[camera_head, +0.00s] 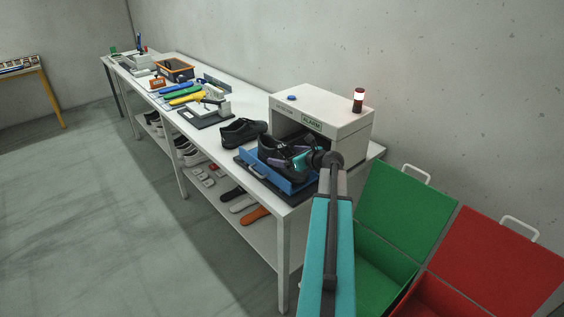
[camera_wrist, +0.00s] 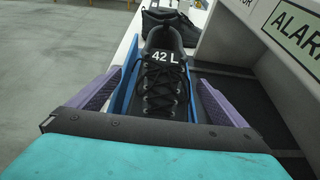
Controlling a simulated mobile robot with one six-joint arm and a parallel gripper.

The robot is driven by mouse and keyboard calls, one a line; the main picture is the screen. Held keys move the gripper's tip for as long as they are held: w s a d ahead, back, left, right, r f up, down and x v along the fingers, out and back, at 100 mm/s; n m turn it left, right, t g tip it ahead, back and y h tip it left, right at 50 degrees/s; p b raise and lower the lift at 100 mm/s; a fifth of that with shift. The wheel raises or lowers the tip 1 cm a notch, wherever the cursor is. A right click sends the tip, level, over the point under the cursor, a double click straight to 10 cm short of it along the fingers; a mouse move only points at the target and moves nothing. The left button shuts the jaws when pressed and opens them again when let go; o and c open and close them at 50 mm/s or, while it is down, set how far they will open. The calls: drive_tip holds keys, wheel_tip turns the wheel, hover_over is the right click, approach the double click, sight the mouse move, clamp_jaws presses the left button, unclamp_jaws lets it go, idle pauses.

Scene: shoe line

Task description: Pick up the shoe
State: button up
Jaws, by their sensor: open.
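A black laced shoe (camera_head: 272,152) sits in a blue tray (camera_head: 250,163) at the front of the alarm box on the white table. Contact with either cannot be told.
The alarm box (camera_head: 325,115) with a red-white lamp (camera_head: 358,99) stands right beside the tray. Green (camera_head: 408,205) and red (camera_head: 500,255) bins with handles stand at right. Tools and a stapler-like device (camera_head: 213,98) lie farther along the table (camera_head: 262,95). Insoles and shoes rest on the lower shelf.

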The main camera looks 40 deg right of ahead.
drive_tip(key=shift+p+x, duration=0.65)
drive_tip(key=shift+x, duration=1.25)
drive_tip(key=shift+s+d+f, duration=0.1)
drive_tip(key=shift+f, duration=0.05)
drive_tip(key=shift+c, duration=0.4)
drive_tip(key=c, duration=1.5)
drive_tip(key=shift+r+b, duration=1.25)
drive_tip(key=shift+r, duration=3.8)
